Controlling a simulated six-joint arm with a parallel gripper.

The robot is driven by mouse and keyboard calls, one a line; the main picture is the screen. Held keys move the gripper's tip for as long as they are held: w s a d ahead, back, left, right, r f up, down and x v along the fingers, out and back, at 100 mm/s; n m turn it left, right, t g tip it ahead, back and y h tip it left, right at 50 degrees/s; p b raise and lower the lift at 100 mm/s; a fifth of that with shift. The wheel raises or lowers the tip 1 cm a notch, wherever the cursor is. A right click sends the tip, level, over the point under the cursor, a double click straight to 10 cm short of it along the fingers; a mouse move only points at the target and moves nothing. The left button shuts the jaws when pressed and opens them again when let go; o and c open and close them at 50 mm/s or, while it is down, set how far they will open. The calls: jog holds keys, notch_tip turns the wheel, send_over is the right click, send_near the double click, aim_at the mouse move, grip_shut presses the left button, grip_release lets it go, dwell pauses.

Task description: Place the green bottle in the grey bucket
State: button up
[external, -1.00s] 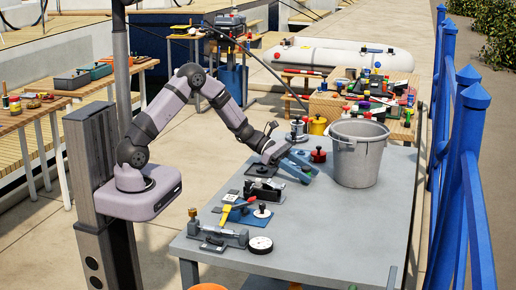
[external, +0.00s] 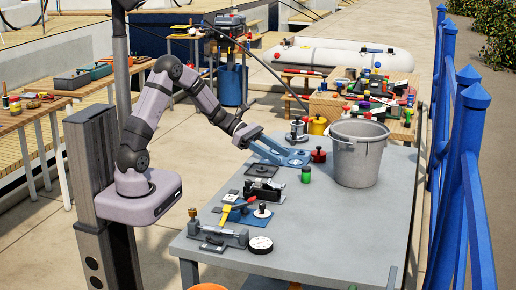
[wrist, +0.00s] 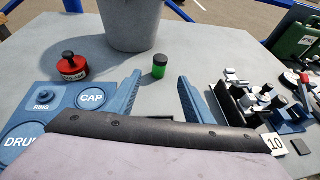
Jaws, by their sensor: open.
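The green bottle (external: 306,174) is small with a black cap and stands upright on the grey table, left of the bucket. It also shows in the wrist view (wrist: 159,67), beyond and between my fingertips. The grey bucket (external: 358,153) stands upright with its handle at the rim; its lower wall shows in the wrist view (wrist: 132,27). My gripper (external: 283,157) has blue fingers and is open and empty. It is left of and behind the bottle in the external view, apart from it. The bucket's inside is mostly hidden.
A red container with a black knob (external: 318,155) stands between my gripper and the bucket. A blue board with labelled circles (wrist: 62,112) lies left in the wrist view. Black holders and tools (wrist: 262,100) are at right. The table's right front (external: 345,235) is clear.

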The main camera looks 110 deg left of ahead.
dwell(0.3)
send_near(306, 172)
jog(key=w, duration=0.1)
jog(key=w+a+f, duration=0.1)
jog(key=shift+w+f, duration=0.15)
jog(key=shift+w, duration=0.2)
jog(key=shift+f+p+x, duration=0.15)
jog(key=shift+p+x, duration=0.3)
jog(key=shift+x, duration=1.3)
jog(key=shift+f+p+x, duration=0.15)
jog(key=shift+p+x, duration=0.3)
jog(key=shift+x, duration=1.35)
jog(key=shift+s, duration=0.15)
jog(key=shift+c, duration=0.4)
grip_shut()
jog(key=shift+r, duration=0.1)
notch_tip(306, 172, up, 10)
jog(key=shift+a+f, duration=0.1)
